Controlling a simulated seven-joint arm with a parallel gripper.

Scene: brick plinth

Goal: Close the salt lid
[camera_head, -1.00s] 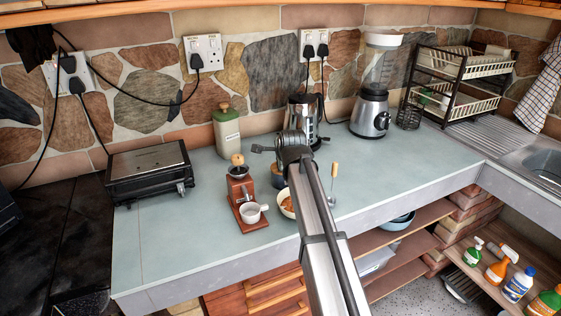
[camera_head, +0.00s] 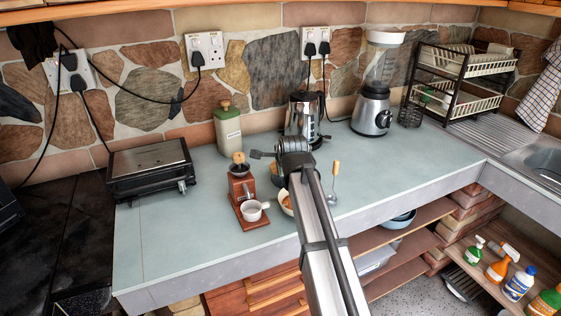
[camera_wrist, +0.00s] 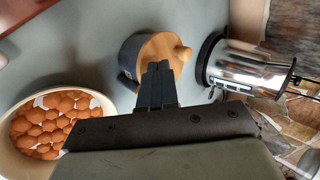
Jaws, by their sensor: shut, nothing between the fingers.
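The salt pot is a dark blue-grey round container (camera_wrist: 128,56) with a pale wooden lid (camera_wrist: 152,48) and a small round knob in the wrist view. The lid lies over the pot's top, but I cannot tell whether it is fully seated. In the head view the pot (camera_head: 276,179) is mostly hidden by my arm. My gripper (camera_wrist: 157,68) is shut and empty, its fingertips overlapping the near part of the lid in the wrist view. I cannot tell whether they touch it. In the head view my gripper (camera_head: 257,154) is over the counter by the pot.
A wooden grinder (camera_head: 241,188) with a white cup (camera_head: 252,210) and a green-lidded canister (camera_head: 228,130) are to the left.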

